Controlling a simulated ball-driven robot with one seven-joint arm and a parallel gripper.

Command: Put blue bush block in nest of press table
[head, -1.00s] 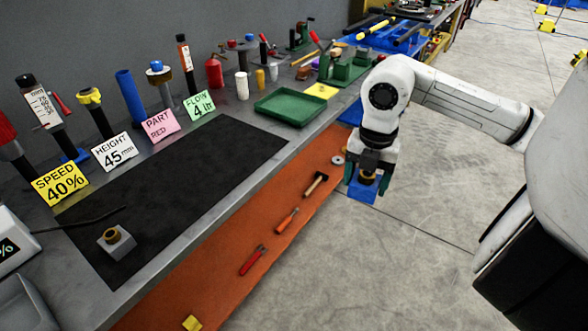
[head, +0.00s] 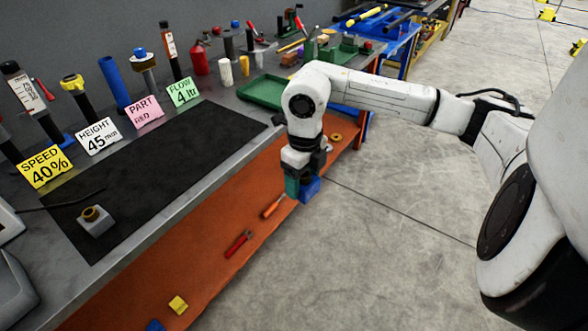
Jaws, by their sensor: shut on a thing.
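My gripper (head: 297,184) is shut on the blue bush block (head: 311,190) and holds it over the orange lower shelf's outer edge, in front of the bench. The block's top and its bush are mostly hidden by the gripper. I cannot pick out the press table or its nest in this view.
A grey block with a brass ring (head: 95,220) sits on the black mat (head: 165,165). Sign cards and tools line the bench back. A green tray (head: 264,91) stands near my arm. The orange shelf (head: 215,275) holds a red-handled tool (head: 238,244), a screwdriver (head: 272,206) and a yellow block (head: 178,305).

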